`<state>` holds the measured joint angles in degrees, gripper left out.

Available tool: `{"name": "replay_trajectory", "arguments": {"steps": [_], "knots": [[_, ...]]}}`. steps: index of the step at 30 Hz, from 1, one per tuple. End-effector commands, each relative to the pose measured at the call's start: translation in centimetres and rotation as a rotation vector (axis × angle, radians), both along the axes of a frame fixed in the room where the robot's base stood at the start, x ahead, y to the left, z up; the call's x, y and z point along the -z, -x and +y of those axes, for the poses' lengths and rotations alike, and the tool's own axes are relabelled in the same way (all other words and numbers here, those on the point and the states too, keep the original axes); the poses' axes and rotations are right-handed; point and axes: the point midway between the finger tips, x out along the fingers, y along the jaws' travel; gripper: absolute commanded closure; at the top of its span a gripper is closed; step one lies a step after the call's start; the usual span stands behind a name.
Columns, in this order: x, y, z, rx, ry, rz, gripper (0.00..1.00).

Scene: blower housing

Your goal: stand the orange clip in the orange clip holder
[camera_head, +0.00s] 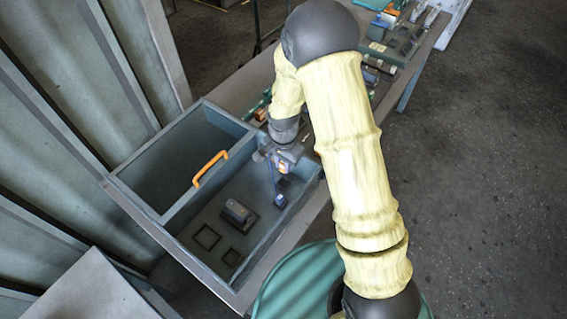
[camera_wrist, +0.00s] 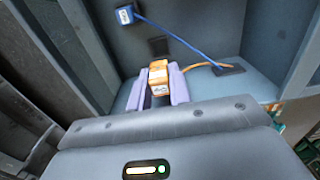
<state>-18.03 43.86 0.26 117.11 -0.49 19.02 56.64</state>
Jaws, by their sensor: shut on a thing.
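The orange clip (camera_wrist: 158,76), a small block with a pale label, is between the two pale violet fingers of my gripper (camera_wrist: 160,88) in the wrist view. The gripper is shut on it. An orange cable (camera_wrist: 205,66) runs from beside the clip to a dark plate on the right. A dark recess or patch (camera_wrist: 158,46) lies just beyond the clip in the wrist view. I cannot tell which feature is the orange clip holder.
A blue clip (camera_wrist: 124,15) on a blue cable lies on the housing floor; it also shows in the head view (camera_head: 280,201). A grey block (camera_head: 238,212) and two dark square outlines (camera_head: 207,237) are on that floor. Walls surround it, and an orange handle (camera_head: 210,168) stands alongside.

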Motion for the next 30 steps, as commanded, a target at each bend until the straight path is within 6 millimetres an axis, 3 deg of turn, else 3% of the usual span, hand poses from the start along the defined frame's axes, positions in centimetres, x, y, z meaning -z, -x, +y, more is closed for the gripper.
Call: {"name": "replay_trajectory", "arguments": {"steps": [8,21,30], "knots": [[1.3,0.0,0.0,0.000,0.000,0.001,0.93],[5.3,0.0,0.0,0.000,0.000,0.000,0.93],[5.8,0.0,0.0,0.000,0.000,0.000,0.93]]}}
